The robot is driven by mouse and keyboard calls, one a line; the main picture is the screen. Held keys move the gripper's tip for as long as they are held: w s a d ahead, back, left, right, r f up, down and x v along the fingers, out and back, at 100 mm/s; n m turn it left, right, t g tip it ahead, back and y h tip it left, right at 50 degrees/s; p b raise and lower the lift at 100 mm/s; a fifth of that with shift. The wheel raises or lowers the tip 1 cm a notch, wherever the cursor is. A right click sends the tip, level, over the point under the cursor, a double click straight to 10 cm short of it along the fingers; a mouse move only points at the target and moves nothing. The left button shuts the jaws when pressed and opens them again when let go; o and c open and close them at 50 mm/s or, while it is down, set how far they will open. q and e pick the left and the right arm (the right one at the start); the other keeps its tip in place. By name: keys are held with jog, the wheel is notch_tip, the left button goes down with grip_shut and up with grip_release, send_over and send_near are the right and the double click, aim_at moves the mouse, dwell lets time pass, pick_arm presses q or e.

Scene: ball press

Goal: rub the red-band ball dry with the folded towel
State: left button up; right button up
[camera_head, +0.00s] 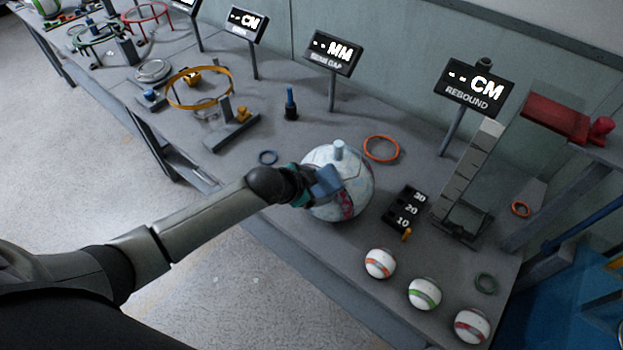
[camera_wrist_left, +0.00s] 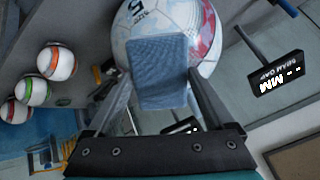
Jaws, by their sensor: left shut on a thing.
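A large white and pale-blue ball with a red band (camera_head: 352,183) sits on the bench in the middle of the head view. It fills the top of the left wrist view (camera_wrist_left: 205,30). My left gripper (camera_head: 318,186) is shut on the blue folded towel (camera_head: 327,181). In the left wrist view the towel (camera_wrist_left: 160,72) stands between the two fingers, in front of the ball. It looks close against the ball's near side, but contact cannot be told for sure. The towel and gripper hide part of the ball. My right gripper is not in view.
Small balls with orange (camera_head: 380,263), green (camera_head: 424,293) and red (camera_head: 472,325) bands stand at the front right. A black numbered block (camera_head: 406,207) and an orange ring (camera_head: 381,149) lie near the large ball. The rebound display (camera_head: 474,92) stands behind.

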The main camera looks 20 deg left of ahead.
pick_arm(q)
jog(key=shift+w+a, duration=0.25)
jog(key=shift+a, duration=0.45)
jog(key=shift+w+a, duration=0.25)
jog(key=shift+a, duration=0.45)
